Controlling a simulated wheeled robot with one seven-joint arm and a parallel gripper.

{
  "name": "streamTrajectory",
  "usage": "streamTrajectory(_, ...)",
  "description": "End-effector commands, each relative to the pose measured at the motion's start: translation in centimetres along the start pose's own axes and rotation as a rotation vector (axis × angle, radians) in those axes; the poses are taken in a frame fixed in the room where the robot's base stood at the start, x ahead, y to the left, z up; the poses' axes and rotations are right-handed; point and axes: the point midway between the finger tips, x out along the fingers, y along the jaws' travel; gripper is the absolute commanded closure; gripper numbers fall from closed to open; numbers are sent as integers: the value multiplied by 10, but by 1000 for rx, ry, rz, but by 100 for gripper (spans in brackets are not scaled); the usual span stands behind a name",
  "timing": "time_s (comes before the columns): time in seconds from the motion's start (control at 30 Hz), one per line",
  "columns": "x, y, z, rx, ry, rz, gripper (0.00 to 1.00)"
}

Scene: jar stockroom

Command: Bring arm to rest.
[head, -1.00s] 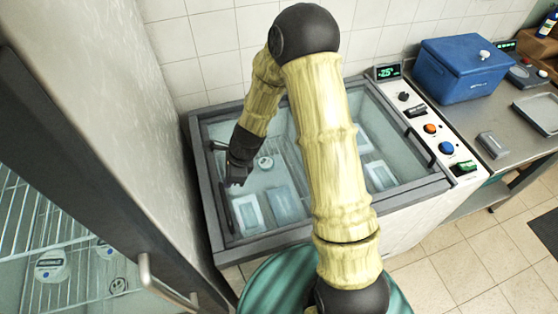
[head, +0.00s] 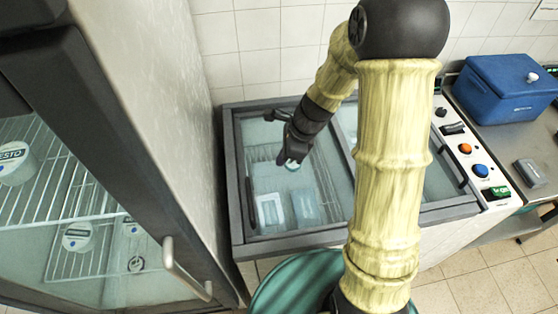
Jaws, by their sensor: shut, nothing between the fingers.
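My gripper (head: 288,158) is dark and hangs at the end of my pale, bamboo-like arm. It is over the left part of the chest freezer (head: 236,180), with its fingers shut and nothing held. A round pale lid (head: 293,166) shows just beside the fingertips, partly hidden by them. How high the gripper is above the freezer's glass top, I cannot tell. My arm hides much of the freezer's middle and right.
A glass-door cabinet with wire shelves and white jars (head: 78,237) stands at left, its handle (head: 186,270) jutting out. Pale packs (head: 270,212) lie inside the freezer. A blue box (head: 507,88) sits on the steel counter at right. Tiled floor (head: 490,292) is open at lower right.

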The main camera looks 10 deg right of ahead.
Motion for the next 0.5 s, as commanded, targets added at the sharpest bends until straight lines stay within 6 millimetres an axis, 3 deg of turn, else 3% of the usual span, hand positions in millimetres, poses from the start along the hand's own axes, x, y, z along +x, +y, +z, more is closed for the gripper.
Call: streamTrajectory(0.5, -2, 2, -1, -31, 8, -2, 100)
